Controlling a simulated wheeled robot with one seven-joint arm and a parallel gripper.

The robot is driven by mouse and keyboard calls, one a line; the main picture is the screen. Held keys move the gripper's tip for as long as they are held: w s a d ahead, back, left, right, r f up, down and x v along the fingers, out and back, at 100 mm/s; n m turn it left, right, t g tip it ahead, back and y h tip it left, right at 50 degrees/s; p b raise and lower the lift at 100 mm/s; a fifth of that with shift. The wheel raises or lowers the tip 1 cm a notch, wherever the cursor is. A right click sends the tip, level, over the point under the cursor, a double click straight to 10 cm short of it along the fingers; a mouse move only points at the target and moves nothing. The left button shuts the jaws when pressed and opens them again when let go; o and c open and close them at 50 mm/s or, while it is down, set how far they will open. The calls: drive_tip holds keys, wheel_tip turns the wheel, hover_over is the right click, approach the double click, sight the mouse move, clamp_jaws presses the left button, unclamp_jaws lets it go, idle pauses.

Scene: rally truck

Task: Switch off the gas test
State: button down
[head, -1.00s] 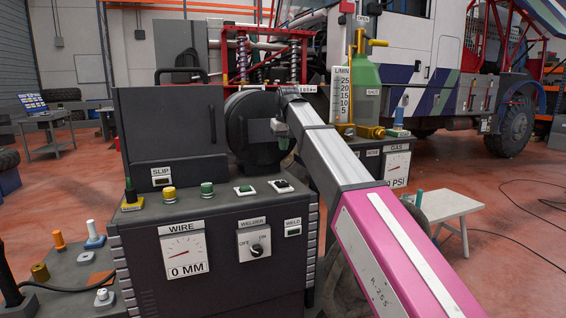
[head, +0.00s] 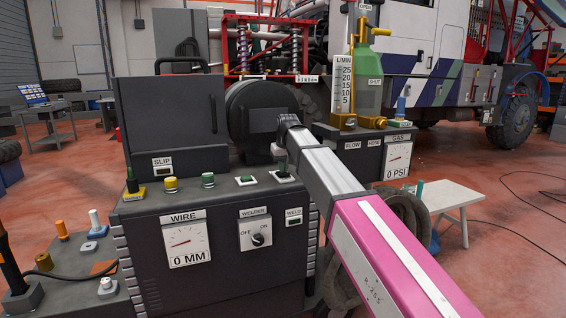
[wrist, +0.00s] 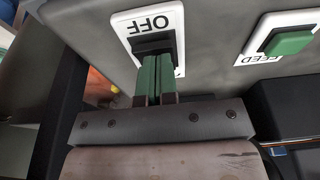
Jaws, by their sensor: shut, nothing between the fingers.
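A black rocker switch (wrist: 153,46) on a white plate marked OFF (wrist: 134,24) is in the wrist view; the rest of its label is hidden. In the head view the switch's white plate (head: 283,181) is at the right end of the welder's top row. My gripper (wrist: 157,60) is shut and empty, its green fingertips at the near edge of the switch, seemingly touching it. In the head view my gripper (head: 281,168) points down over the plate. The gas gauge (head: 397,162) reads 0 PSI.
A green FEED button (wrist: 288,42) sits beside the switch. The dark welder box (head: 170,120) and round drum (head: 262,115) rise behind it. A WELDER knob (head: 258,240) is on the front panel. A green gas bottle (head: 368,85) stands at the back right.

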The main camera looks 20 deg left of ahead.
drive_tip(key=shift+f, duration=0.1)
drive_tip(key=shift+s+d+f+t+y, duration=0.25)
drive_tip(key=shift+s+f+t+y, duration=0.1)
drive_tip(key=shift+f+t, duration=0.1)
drive_tip(key=shift+w+a+r, duration=0.15)
drive_tip(key=shift+w, duration=0.1)
drive_tip(key=shift+w+a+r, duration=0.3)
drive_tip(key=shift+w+a, duration=0.15)
drive_tip(key=shift+w, duration=0.1)
